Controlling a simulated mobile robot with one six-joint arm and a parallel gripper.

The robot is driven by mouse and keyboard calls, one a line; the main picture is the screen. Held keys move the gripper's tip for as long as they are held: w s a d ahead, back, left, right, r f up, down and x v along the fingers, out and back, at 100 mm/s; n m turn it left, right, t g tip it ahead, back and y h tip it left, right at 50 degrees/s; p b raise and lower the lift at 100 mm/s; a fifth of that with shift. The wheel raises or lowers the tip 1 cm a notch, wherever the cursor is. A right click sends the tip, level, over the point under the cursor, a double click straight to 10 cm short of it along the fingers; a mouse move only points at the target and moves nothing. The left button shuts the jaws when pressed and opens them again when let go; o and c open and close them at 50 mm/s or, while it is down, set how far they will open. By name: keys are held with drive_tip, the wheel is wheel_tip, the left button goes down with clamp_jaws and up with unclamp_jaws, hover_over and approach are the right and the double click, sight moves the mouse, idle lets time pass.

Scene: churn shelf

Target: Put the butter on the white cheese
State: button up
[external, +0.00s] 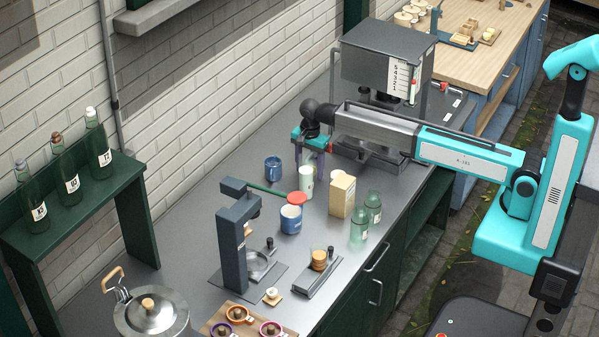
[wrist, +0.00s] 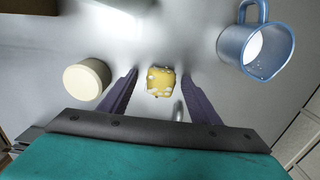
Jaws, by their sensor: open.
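A small yellow block with white patches (wrist: 160,81), which looks like the butter, lies on the grey counter in the wrist view. It sits midway between the fingertips of my gripper (wrist: 154,84), which is open with a purple finger on each side. I cannot tell whether the fingers touch it. A cream-white cylinder (wrist: 87,79), likely the white cheese, stands to the left of the left finger, apart from it; its top is bare. In the external view my gripper (external: 309,168) points down over the counter, and the block is hidden there.
A blue mug (wrist: 256,46) stands close on the right. A dark machine (external: 385,60) stands behind.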

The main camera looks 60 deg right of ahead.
idle(0.4)
drive_tip(key=c, duration=1.2)
drive_tip(key=shift+r, duration=0.15)
drive_tip(key=shift+r+b, duration=1.6)
drive_tip(key=shift+r, duration=3.3)
